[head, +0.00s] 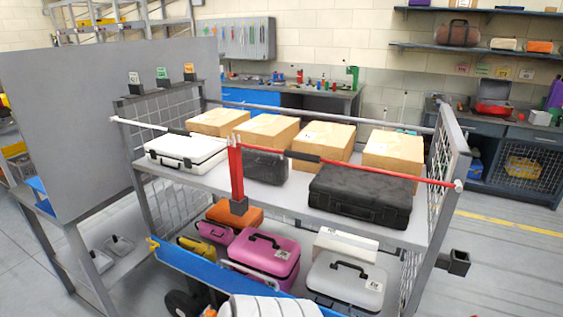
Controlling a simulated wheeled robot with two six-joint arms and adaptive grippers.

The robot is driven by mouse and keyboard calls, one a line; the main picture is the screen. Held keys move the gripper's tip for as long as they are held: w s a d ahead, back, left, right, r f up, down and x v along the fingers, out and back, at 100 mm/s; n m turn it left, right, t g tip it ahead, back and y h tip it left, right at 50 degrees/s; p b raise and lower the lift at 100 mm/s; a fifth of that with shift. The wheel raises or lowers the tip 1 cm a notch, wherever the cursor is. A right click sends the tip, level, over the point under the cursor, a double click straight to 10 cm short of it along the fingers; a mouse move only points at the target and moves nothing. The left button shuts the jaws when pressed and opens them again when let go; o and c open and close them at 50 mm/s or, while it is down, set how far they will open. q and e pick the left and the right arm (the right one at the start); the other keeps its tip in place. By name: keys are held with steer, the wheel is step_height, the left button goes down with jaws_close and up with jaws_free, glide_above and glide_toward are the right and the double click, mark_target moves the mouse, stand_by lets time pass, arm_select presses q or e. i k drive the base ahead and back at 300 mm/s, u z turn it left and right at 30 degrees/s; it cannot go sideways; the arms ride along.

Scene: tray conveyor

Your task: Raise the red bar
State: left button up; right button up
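The red bar (375,170) runs across the front of the rack's upper shelf, above the cases. It goes from a red upright post (236,170) near the middle to the right-hand frame, where its tip is pale. A black sleeve (305,157) sits on it near the post. It lies roughly level, sloping down to the right in the picture. A white bar (140,124) with a black sleeve continues on the left side of the post. Neither of my grippers shows in the head view.
The upper shelf (290,198) holds several cardboard boxes (327,140), a white case (185,150) and black cases (360,195). Coloured cases, including a pink one (262,255), sit below. A blue beam (190,262) crosses the lower front. A grey panel (110,130) stands left.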

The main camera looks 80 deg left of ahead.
mark_target(457, 185)
steer(key=u, duration=1.75)
steer(key=k, duration=0.65)
steer(key=z, duration=0.8)
steer(key=i, duration=1.25)
steer(key=u, duration=0.85)
